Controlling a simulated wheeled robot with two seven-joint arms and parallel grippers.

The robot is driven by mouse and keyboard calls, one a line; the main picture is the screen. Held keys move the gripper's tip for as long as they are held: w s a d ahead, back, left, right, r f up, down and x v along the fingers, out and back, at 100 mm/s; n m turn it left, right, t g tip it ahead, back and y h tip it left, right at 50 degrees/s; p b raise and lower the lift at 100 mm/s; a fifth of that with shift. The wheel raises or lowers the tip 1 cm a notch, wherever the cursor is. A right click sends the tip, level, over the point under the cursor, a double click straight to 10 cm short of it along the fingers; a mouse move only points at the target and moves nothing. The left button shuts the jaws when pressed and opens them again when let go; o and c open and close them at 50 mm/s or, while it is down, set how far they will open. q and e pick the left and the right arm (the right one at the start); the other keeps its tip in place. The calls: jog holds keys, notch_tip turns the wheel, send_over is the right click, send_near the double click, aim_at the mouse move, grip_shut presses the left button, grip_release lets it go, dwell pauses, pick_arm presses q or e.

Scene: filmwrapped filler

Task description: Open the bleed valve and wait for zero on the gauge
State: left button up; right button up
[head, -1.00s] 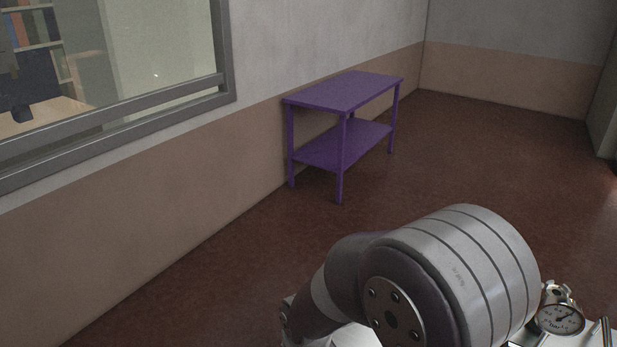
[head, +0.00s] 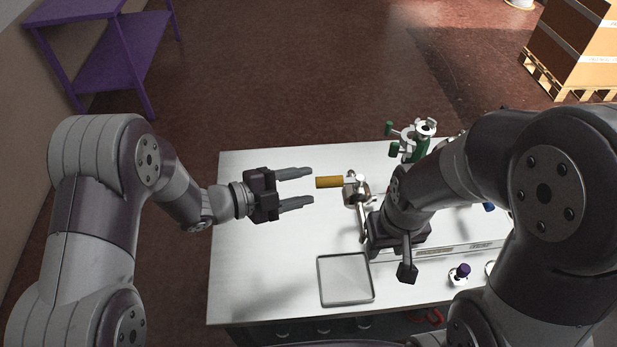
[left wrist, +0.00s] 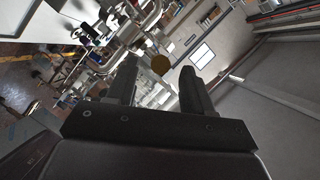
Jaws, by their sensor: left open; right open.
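A yellow-brown cylindrical handle (head: 329,182) sticks out leftward from a metal fitting (head: 357,188) on the white table; I take it for the bleed valve's handle. My left gripper (head: 308,187) is open and empty, its fingertips just short of the handle's left end. In the left wrist view the handle's round end (left wrist: 161,64) shows between the fingers of my left gripper (left wrist: 160,72). My right gripper (head: 385,248) is open at the table's middle, right of and nearer than the fitting. The gauge's dial cannot be read in either current view.
An empty grey tray (head: 345,279) lies at the table's front. A green-handled fitting (head: 412,140) stands at the back. A purple-topped item (head: 461,271) is at front right. The white table's (head: 245,245) left part is clear. Boxes (head: 575,45) stand on a pallet beyond.

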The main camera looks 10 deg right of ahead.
aim_at(314, 185)
pick_arm(q)
jog(key=d, duration=0.5)
jog(key=shift+w+d+f+p, duration=0.15)
jog(key=shift+w+d+p, duration=0.1)
jog(key=shift+d+p, duration=0.05)
jog(key=shift+w+d+f, duration=0.1)
jog(key=shift+w+f, duration=0.15)
jog(key=shift+w, duration=0.15)
jog(key=shift+s+r, duration=0.1)
jog(key=shift+s, duration=0.05)
jog(key=c, duration=0.6)
grip_shut()
